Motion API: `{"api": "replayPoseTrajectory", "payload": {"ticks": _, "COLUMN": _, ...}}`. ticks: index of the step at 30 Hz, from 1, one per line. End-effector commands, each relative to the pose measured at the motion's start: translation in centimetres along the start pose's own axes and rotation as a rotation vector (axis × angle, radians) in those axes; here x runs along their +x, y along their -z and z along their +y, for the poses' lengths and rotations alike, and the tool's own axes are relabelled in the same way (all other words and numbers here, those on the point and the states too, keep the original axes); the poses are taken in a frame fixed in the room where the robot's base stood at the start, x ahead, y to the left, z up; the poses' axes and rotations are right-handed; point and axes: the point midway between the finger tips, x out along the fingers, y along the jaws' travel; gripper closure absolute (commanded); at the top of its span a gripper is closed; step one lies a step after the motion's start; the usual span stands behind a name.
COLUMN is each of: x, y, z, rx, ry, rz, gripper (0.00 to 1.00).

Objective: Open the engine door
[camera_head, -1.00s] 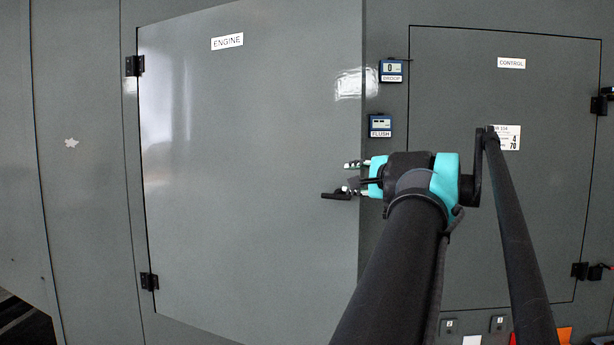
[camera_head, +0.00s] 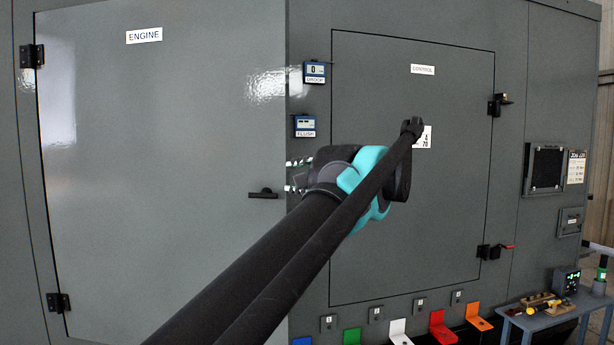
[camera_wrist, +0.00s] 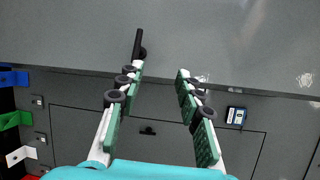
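The engine door (camera_head: 170,130) is a large grey panel with an ENGINE label, hinged on its left. It looks ajar, its right edge standing out from the wall. Its black lever handle (camera_head: 263,194) sits near that edge. My gripper (camera_head: 291,176) is open and empty at the door's right edge, just right of the handle and apart from it in the head view. In the wrist view, the gripper (camera_wrist: 159,72) has its fingers spread, with the handle (camera_wrist: 138,45) just beyond the left fingertip. The door (camera_wrist: 230,40) fills the top there. Part of the fingers is hidden behind my arm in the head view.
The DROOP box (camera_head: 315,73) and FLUSH box (camera_head: 306,126) are on the wall beside the door edge. The closed control door (camera_head: 390,230) is right of them. Coloured brackets (camera_head: 440,325) line the lower wall. A small workbench (camera_head: 545,315) stands at right.

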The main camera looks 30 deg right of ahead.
Motion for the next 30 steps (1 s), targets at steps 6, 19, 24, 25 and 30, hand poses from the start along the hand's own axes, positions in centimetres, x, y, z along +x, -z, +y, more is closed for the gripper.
{"api": "replayPoseTrajectory", "payload": {"ticks": 6, "x": -1.4, "y": 0.5, "z": -0.1, "rx": 0.001, "ry": 0.001, "rz": 0.004, "gripper": 0.64}}
{"api": "replayPoseTrajectory", "payload": {"ticks": 19, "x": -3.9, "y": 1.3, "z": -0.3, "rx": 0.0, "ry": 0.001, "rz": 0.004, "gripper": 0.64}}
{"api": "replayPoseTrajectory", "payload": {"ticks": 24, "x": -4.5, "y": 1.4, "z": -0.3, "rx": 0.0, "ry": 0.001, "rz": 0.001, "gripper": 0.64}}
{"api": "replayPoseTrajectory", "payload": {"ticks": 25, "x": -4.5, "y": 1.4, "z": -0.3, "rx": 0.0, "ry": 0.001, "rz": 0.001, "gripper": 0.64}}
{"api": "replayPoseTrajectory", "payload": {"ticks": 30, "x": -4.6, "y": 1.4, "z": -0.3, "rx": 0.0, "ry": 0.001, "rz": -0.001, "gripper": 0.64}}
